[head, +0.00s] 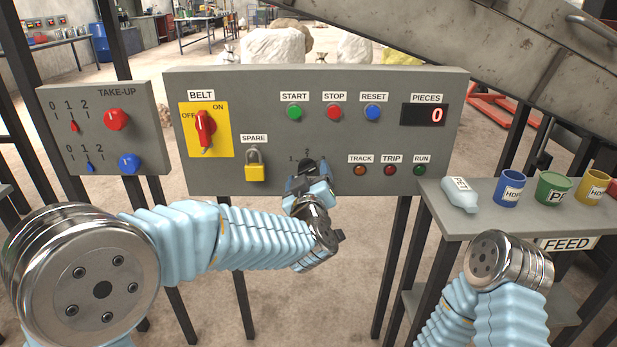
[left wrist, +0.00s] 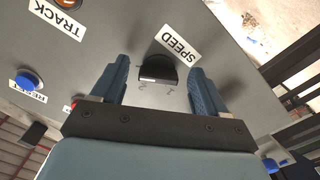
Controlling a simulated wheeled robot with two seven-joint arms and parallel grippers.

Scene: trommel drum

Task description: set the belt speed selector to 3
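The belt speed selector is a black knob (left wrist: 158,68) with a white SPEED label (left wrist: 178,43) in the left wrist view, where the panel appears turned over. Small scale digits, apparently 1 and 2, show beside it. Which digit it points to I cannot tell. In the head view my left gripper (head: 309,181) is at the lower middle of the panel and hides most of the knob and its scale; a "1" shows beside it. In the left wrist view its blue fingers stand on either side of the knob, with gaps. My right gripper is out of view.
The grey control panel (head: 350,85) carries a red BELT switch (head: 204,128), a yellow padlock (head: 254,166), START, STOP and RESET buttons, and TRACK, TRIP and RUN lamps. PIECES reads 0. A FEED shelf (head: 480,218) with a bottle and several cups stands at right.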

